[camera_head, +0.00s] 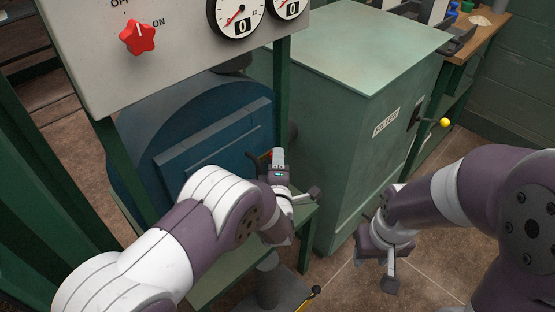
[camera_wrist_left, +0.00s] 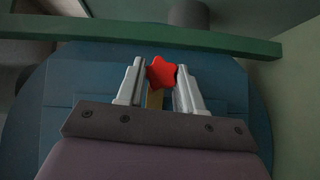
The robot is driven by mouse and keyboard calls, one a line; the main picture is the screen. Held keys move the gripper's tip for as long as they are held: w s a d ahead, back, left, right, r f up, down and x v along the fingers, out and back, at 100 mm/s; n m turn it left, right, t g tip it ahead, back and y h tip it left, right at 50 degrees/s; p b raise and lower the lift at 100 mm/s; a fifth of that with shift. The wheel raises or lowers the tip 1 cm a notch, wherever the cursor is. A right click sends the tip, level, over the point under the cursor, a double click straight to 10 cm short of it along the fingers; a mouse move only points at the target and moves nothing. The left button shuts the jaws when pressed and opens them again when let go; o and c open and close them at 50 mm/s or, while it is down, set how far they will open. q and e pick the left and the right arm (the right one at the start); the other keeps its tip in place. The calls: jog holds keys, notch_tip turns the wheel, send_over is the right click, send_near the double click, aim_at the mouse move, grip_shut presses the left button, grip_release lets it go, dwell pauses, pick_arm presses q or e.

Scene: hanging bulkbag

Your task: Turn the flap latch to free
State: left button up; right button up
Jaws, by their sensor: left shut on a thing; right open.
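The flap latch has a red star-shaped knob (camera_wrist_left: 161,73) with a yellowish strip (camera_wrist_left: 154,100) below it in the left wrist view. It lies in front of the blue round flap (camera_wrist_left: 90,80), which also shows in the head view (camera_head: 150,130). My left gripper (camera_wrist_left: 160,84) is shut on the red knob, with one pale finger on each side. In the head view my left gripper (camera_head: 279,160) is at the flap's right side and mostly hides the knob. My right gripper (camera_head: 380,245) is open and empty, low in front of the green cabinet; its fingers are hard to make out.
A grey panel (camera_head: 90,60) with a red ON/OFF knob (camera_head: 137,37) and gauges (camera_head: 237,18) hangs above the flap. Green frame posts (camera_head: 281,90) stand close to my left gripper.

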pick_arm(q)
jog(key=shift+w+d+r+m+g+y+p, duration=0.15)
jog(key=shift+m+g+y+p, duration=1.2)
jog(key=shift+p, duration=1.85)
jog(key=shift+w+d+r+m+g+y+p, duration=0.15)
jog(key=shift+m+g+y+p, duration=0.55)
jog(key=shift+m+g+p, duration=1.4)
jog(key=shift+w+d+r+m+g+y+p, duration=0.15)
jog(key=shift+m+g+y+p, duration=1.3)
jog(key=shift+p, duration=2.85)
jog(key=shift+n+g+h, duration=0.3)
jog(key=shift+n+g, duration=0.3)
jog(key=shift+n, duration=0.1)
jog(key=o, duration=1)
jog(key=shift+o, duration=0.2)
jog(key=v, duration=1.2)
jog(key=shift+s+d+r, duration=0.2)
jog(key=shift+r, duration=0.05)
